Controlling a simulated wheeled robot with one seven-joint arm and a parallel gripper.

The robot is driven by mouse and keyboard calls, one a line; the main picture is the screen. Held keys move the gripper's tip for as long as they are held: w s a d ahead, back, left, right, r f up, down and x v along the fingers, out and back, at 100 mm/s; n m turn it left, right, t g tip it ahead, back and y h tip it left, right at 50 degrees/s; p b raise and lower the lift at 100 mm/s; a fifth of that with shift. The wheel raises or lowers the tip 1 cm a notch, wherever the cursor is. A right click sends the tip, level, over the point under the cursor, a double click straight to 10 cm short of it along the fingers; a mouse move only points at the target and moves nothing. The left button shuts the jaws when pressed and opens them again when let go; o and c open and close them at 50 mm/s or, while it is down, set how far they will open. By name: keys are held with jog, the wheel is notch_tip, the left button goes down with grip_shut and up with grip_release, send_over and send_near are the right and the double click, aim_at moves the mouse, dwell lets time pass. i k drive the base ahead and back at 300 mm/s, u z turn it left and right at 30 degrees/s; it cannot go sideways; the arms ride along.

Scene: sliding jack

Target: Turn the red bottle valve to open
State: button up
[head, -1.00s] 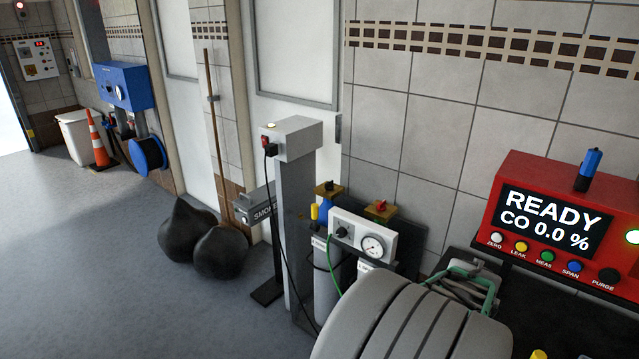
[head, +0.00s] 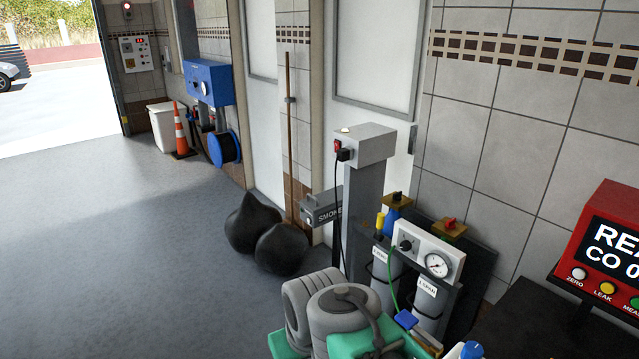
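The red valve knob (head: 449,223) sits on a brass-coloured block (head: 447,233) on top of the right-hand of two gas bottles. The red-valved bottle (head: 429,303) is pale grey, stands upright against a dark backing, and is partly hidden by a white gauge box. The other bottle (head: 382,275) has a black knob (head: 397,197) and a blue neck. Whether the red valve is open or shut cannot be told. Grey rounded links with teal parts, apparently my arm, fill the bottom centre. No gripper fingers can be made out.
The gauge box (head: 427,253) has a dial and a green hose. A grey post (head: 363,205) with a red switch stands left of the bottles. Black bags (head: 281,248) lie by the wall. A red analyser (head: 610,245) is at right. Open floor (head: 130,260) lies left.

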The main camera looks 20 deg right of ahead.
aim_at(450, 225)
jog(key=u, duration=0.1)
jog(key=i, duration=1.25)
jog(key=z, duration=0.8)
jog(key=i, duration=0.8)
jog(key=z, duration=1.1)
jog(key=i, duration=0.35)
jog(key=z, duration=0.3)
